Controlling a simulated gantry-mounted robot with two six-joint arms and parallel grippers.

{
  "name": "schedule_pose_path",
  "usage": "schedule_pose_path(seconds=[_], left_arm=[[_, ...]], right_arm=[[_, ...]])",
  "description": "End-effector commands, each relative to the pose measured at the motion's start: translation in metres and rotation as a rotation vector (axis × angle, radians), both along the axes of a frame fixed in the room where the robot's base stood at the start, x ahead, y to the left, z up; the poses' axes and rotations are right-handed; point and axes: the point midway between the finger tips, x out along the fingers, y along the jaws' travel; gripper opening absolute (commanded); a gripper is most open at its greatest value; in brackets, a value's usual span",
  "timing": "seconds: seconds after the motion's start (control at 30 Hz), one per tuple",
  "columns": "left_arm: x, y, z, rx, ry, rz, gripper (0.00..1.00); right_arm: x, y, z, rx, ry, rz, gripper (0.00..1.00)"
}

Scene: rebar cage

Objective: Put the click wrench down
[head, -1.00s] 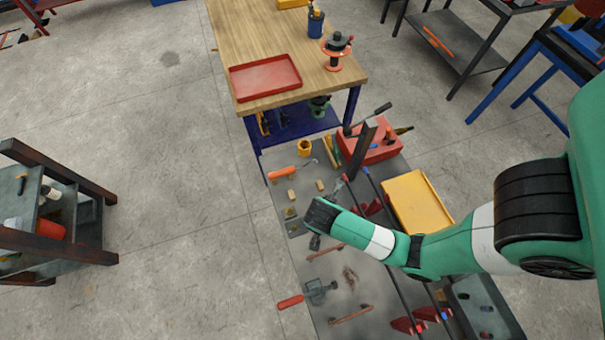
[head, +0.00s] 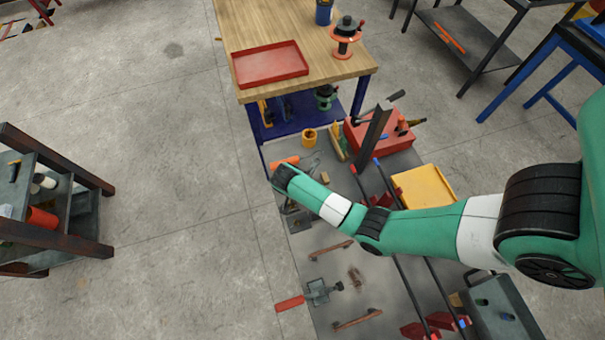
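My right arm reaches in from the right over the grey work surface (head: 320,247). Its wrist end (head: 284,178) is above the left edge of that surface, beside an orange-handled tool (head: 286,161). The fingers of my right gripper are hidden under the wrist, so I cannot tell whether they hold anything. I cannot pick out the click wrench with certainty. My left gripper is not in view.
A wooden bench with a red tray (head: 269,64) stands behind. A yellow cup (head: 309,138), a red toolbox (head: 376,137) and a yellow tray (head: 423,187) are on the grey surface. Long dark bars (head: 412,297) run along it. A dark shelf cart (head: 60,225) stands left.

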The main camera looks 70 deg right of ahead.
Motion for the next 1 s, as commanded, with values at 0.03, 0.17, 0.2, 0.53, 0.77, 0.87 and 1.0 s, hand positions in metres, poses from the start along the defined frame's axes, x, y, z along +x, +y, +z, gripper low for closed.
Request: schedule_pose_path(seconds=[0.03, 0.17, 0.2, 0.53, 0.77, 0.87, 1.0], left_arm=[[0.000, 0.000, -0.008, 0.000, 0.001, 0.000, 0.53], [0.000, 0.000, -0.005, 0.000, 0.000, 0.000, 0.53], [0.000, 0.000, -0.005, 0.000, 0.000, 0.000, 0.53], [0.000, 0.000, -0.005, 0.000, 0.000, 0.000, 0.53], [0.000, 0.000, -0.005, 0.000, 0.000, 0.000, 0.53], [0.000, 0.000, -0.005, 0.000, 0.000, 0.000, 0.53], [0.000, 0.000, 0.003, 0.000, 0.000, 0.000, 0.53]], right_arm=[[0.000, 0.000, -0.010, -0.001, -0.001, 0.000, 0.00], [0.001, 0.000, -0.009, -0.001, -0.003, 0.000, 0.00], [0.001, 0.000, -0.009, -0.001, -0.003, 0.000, 0.00], [0.000, 0.000, -0.012, 0.000, 0.000, 0.000, 0.55], [0.000, 0.000, -0.012, 0.000, -0.001, 0.000, 0.62], [0.000, 0.000, -0.011, 0.000, -0.001, 0.000, 0.62], [0.001, 0.005, 0.004, 0.000, -0.002, 0.002, 0.62]])
